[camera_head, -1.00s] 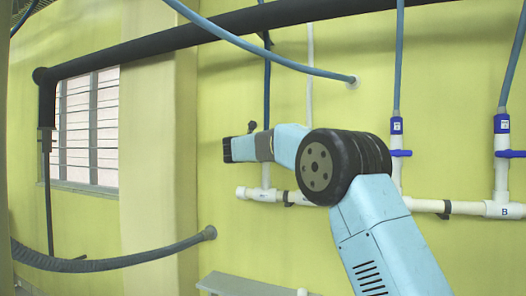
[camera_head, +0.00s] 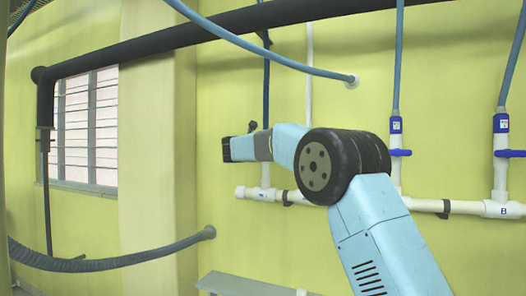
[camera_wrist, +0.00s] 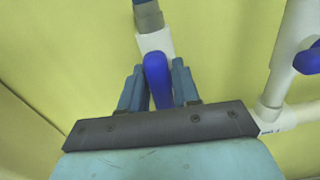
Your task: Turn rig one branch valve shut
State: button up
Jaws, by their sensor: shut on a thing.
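In the wrist view my gripper (camera_wrist: 157,72) has its two blue-grey fingers closed on either side of a blue valve handle (camera_wrist: 157,84). The handle points from a white valve body (camera_wrist: 156,42) down toward my palm, roughly in line with the pipe. A blue-grey hose (camera_wrist: 147,15) joins the far end of that body. In the head view my arm covers this valve and my fingers. The white riser below it (camera_head: 265,176) shows under my arm. No label on this valve is readable.
Two more blue-handled valves (camera_head: 398,152) (camera_head: 509,153) stand to the right on the white manifold pipe (camera_head: 430,205). The nearest one's handle (camera_wrist: 307,60) shows at the wrist view's right edge. A blue hose (camera_head: 262,46) crosses above my arm. A grey ledge (camera_head: 240,284) is below.

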jog(key=m, duration=0.4)
jog(key=shift+d+m, duration=0.35)
jog(key=shift+m, duration=0.05)
jog(key=m, duration=0.4)
jog(key=shift+s+d+f+m, duration=0.1)
jog(key=shift+d+f+m, duration=0.1)
jog(key=shift+f+m, duration=0.1)
jog(key=shift+s+d+f+m, duration=0.1)
jog(key=shift+f+m, duration=0.05)
jog(key=shift+m, duration=1.15)
jog(key=shift+w+d+f+m, duration=0.1)
jog(key=shift+f+m, duration=0.1)
jog(key=shift+m, duration=1.1)
jog(key=shift+s+f+m, duration=0.1)
jog(key=shift+f+m, duration=0.05)
jog(key=shift+m, duration=1.15)
jog(key=o, duration=0.9)
jog(key=shift+a, duration=0.1)
jog(key=shift+r, duration=0.1)
